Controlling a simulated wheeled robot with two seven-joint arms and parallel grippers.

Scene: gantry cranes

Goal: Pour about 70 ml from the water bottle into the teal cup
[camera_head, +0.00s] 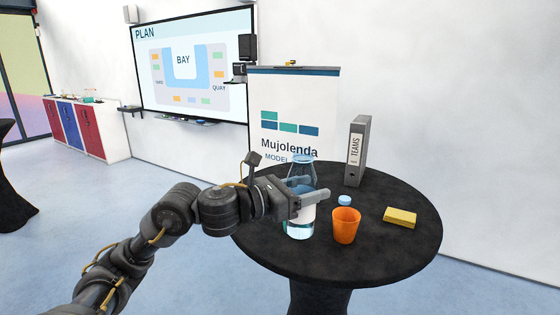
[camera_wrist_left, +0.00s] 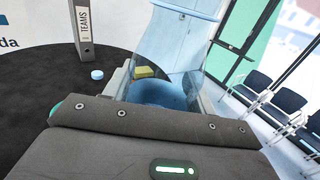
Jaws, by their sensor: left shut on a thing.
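The clear water bottle (camera_head: 301,225) is upright at the left part of the round black table, with a white label and blue-tinted water inside; its neck is uncapped. It also shows large in the left wrist view (camera_wrist_left: 185,55). My left gripper (camera_head: 312,194) is shut on the bottle's middle, its fingers on either side. I cannot tell whether the bottle's base touches the table. An orange cup (camera_head: 346,226) stands upright just right of the bottle, apart from it. I see no teal cup on the table. My right gripper is out of view.
A small light-blue cap (camera_head: 344,200) lies behind the orange cup. A yellow block (camera_head: 400,217) lies to the right. A grey TEAMS binder (camera_head: 357,151) stands at the back of the black table (camera_head: 400,250). The table's front right is clear.

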